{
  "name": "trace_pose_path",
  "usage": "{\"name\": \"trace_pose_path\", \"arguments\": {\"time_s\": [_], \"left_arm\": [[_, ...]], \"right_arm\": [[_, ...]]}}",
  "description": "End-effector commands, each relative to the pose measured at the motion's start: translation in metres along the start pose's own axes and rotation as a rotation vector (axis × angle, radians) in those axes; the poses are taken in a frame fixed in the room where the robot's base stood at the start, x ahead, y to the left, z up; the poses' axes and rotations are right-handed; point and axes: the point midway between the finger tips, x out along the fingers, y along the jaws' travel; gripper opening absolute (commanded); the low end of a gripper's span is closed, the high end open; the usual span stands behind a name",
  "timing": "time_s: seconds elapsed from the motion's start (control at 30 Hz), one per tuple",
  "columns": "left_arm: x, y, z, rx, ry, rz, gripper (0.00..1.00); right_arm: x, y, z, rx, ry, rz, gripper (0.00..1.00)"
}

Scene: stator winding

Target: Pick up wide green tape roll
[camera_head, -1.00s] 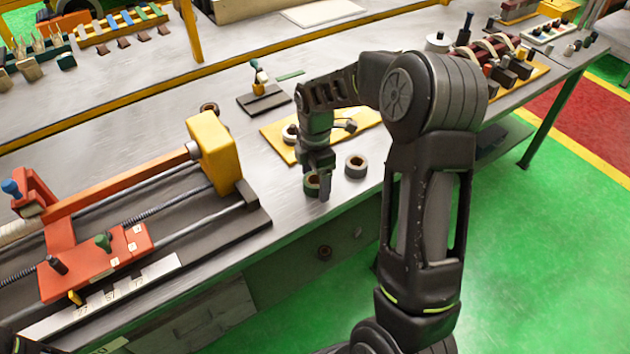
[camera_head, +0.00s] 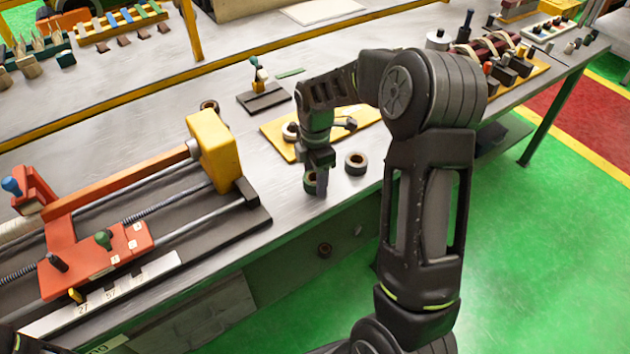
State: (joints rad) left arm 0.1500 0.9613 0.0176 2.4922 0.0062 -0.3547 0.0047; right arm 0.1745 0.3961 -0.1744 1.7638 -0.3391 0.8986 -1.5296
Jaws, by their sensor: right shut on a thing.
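The green tape roll (camera_head: 309,182) is at the front edge of the bench, left of a second, dark roll. My right gripper (camera_head: 318,185) points down over the green roll and is shut on it; the fingers hide part of the roll. I cannot tell whether the roll is clear of the bench top. The second roll (camera_head: 356,163) stands apart, just right of the gripper. Another pale roll (camera_head: 290,131) sits behind the gripper at the yellow board. A small part of my left arm shows at the lower left corner; its gripper is not in view.
An orange and yellow winding machine (camera_head: 215,150) fills the bench's left side. The yellow board (camera_head: 275,134) lies behind my gripper, with a small dark stand (camera_head: 264,97) beyond it.

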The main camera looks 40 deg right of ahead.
Motion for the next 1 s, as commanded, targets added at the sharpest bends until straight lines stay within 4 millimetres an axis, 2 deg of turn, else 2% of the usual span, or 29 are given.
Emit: {"name": "trace_pose_path", "arguments": {"time_s": [0.03, 0.47, 0.77, 0.87, 1.0], "left_arm": [[0.0, 0.0, 0.0, 0.0, 0.0, 0.0, 0.78], [0.0, 0.0, 0.0, 0.0, 0.0, 0.0, 0.78], [0.001, 0.0, 0.0, 0.0, 0.0, 0.0, 0.78], [0.003, -0.001, 0.0, 0.0, 0.001, 0.001, 0.78], [0.007, -0.002, -0.001, 0.001, 0.002, 0.002, 0.78]], "right_arm": [[0.0, 0.0, 0.0, 0.0, 0.0, 0.0, 0.45], [0.0, 0.0, 0.0, 0.0, 0.0, 0.001, 0.11], [-0.004, 0.001, 0.0, 0.0, 0.0, 0.003, 0.1], [-0.013, 0.001, 0.0, 0.0, 0.0, 0.003, 0.1], [-0.036, 0.002, 0.0, 0.001, 0.0, 0.006, 0.1]]}}
